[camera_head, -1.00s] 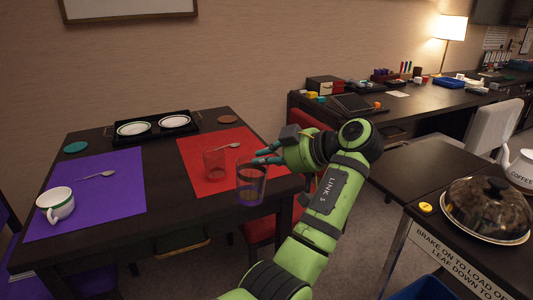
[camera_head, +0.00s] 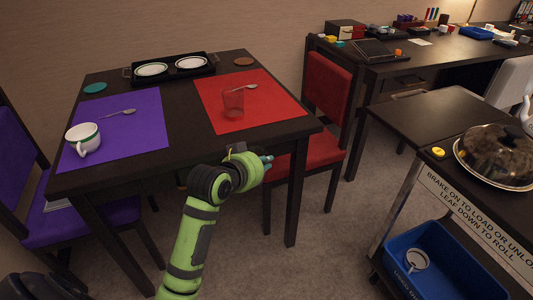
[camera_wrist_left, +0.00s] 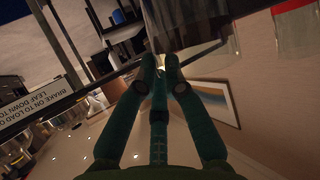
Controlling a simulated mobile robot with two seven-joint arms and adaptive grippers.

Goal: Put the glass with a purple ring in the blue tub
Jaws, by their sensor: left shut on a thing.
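My left gripper (camera_head: 266,160) is in front of the table's near right corner in the head view, its fingertips partly hidden by its own wrist. In the left wrist view its teal fingers (camera_wrist_left: 163,68) close on a clear, see-through glass (camera_wrist_left: 190,22) at the top of the picture. Its purple ring cannot be made out there, and the glass is hidden in the head view. The blue tub (camera_head: 398,272) is low on the trolley at the lower right, with a white cup (camera_head: 418,259) in it.
A reddish glass (camera_head: 233,103) stands on the red mat (camera_head: 270,115). A white cup (camera_head: 83,139) is on the purple mat (camera_head: 140,140). A red chair (camera_head: 325,135) stands between table and trolley. Above the tub, the trolley top carries a domed dish (camera_head: 497,155).

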